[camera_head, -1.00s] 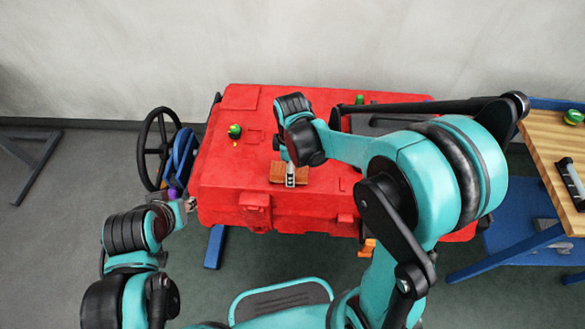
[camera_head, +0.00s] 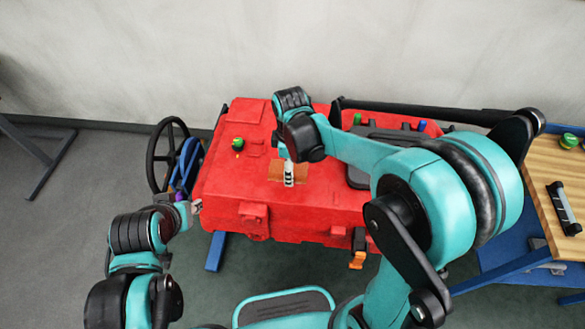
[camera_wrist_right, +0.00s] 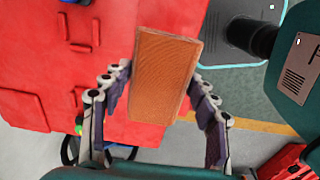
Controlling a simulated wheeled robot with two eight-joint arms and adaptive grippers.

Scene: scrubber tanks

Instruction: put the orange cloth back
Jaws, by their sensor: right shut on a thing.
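The orange cloth (camera_wrist_right: 166,75), a flat orange-brown rectangle with a woven look, is between the fingers of my right gripper (camera_wrist_right: 160,105) in the right wrist view. In the head view the cloth (camera_head: 275,171) shows at the fingertips of my right gripper (camera_head: 289,178), over the top of the red tank (camera_head: 225,190). I cannot tell whether it touches the tank. My left gripper (camera_head: 193,207) is low by the tank's left front corner, close to a small purple thing; its jaws are too small to read.
A black handwheel (camera_head: 153,155) and blue loops (camera_head: 187,162) stand left of the tank. A green knob (camera_head: 238,143) sits on its top, a dark tray (camera_head: 358,178) at its right. An orange part (camera_head: 357,260) hangs at the front. A wooden-topped bench (camera_head: 545,165) stands at right.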

